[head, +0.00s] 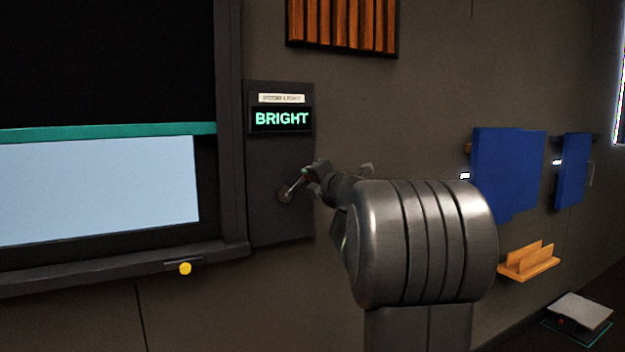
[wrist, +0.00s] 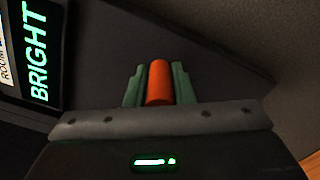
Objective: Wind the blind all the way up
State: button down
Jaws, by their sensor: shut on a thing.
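The black blind (head: 100,65) covers the upper part of the window at the left, and its teal bottom bar (head: 100,132) hangs above a pale blue lit area (head: 95,190). A crank (head: 292,190) sits on the dark panel (head: 267,160) right of the window, its arm slanting up and right. My gripper (head: 310,174) is at the crank's outer end. In the wrist view its green fingers (wrist: 159,88) are shut on an orange handle (wrist: 159,80). In the head view my gripper mostly hides that handle.
The panel display (head: 282,118) reads BRIGHT, under a room light label (head: 282,98). Blue panels (head: 508,175), an orange wooden rack (head: 528,262) and slatted wood (head: 342,25) are on the wall. A tilted pale block (head: 580,310) is low right.

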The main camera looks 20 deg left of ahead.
jog(key=c, duration=1.3)
grip_release()
jog(key=shift+o, duration=0.2)
jog(key=shift+s, duration=0.1)
jog(key=v, duration=1.3)
jog(key=shift+s+d+p, duration=0.25)
jog(key=shift+p, duration=0.1)
jog(key=x, duration=1.3)
jog(key=shift+w+a+b, duration=0.25)
jog(key=shift+w+b, duration=0.05)
jog(key=shift+w, duration=0.05)
jog(key=shift+s, duration=0.1)
